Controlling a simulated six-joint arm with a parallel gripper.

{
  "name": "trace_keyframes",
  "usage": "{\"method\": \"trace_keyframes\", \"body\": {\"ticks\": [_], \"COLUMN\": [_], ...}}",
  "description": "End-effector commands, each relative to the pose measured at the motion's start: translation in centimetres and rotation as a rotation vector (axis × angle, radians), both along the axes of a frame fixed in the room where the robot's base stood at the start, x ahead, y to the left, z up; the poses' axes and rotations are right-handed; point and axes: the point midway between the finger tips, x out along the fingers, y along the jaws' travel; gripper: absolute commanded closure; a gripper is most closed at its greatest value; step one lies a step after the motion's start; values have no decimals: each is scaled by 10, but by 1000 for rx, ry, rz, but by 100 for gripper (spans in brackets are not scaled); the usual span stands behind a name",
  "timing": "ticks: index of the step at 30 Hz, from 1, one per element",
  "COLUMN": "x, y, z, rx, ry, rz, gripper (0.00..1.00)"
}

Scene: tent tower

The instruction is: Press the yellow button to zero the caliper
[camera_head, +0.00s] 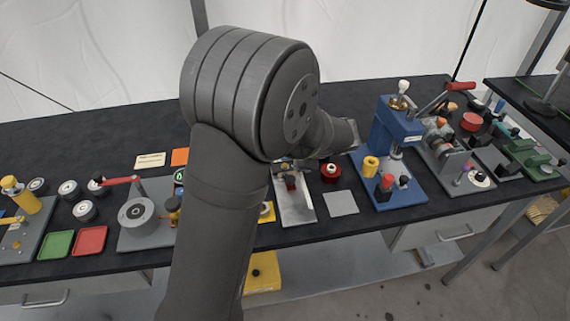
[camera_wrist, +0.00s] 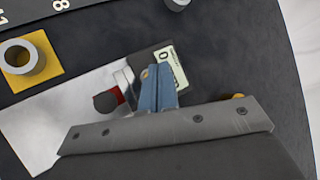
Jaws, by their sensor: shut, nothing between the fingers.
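The caliper is partly in the wrist view, where its small pale display (camera_wrist: 166,58) sits in a dark housing with a digit showing. My gripper (camera_wrist: 157,74) is shut and empty, its bluish fingertips over the lower edge of the housing. They cover part of it, and I cannot tell whether they touch. A small yellow-orange spot shows at the left of the fingertips; I cannot tell whether it is the yellow button. In the head view, my arm hides most of the gripper and caliper area above the metal plate (camera_head: 297,211).
In the wrist view, a red and dark knob (camera_wrist: 106,101) lies left of the fingers, and a yellow block with a grey ring (camera_wrist: 45,47) at upper left. In the head view, a blue press (camera_head: 407,130) stands right, and green (camera_head: 56,245) and red (camera_head: 90,241) trays lie left.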

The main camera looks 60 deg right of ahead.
Motion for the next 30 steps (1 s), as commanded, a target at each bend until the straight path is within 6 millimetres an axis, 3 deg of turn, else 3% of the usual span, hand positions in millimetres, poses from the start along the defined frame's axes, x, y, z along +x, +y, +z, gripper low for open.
{"method": "trace_keyframes", "body": {"ticks": [11,24,30], "x": [0,0,0], "y": [0,0,0], "z": [5,46,51], "rx": [-1,-3,0], "ry": [-1,0,0], "rz": [0,1,0], "gripper": [100,100,100]}}
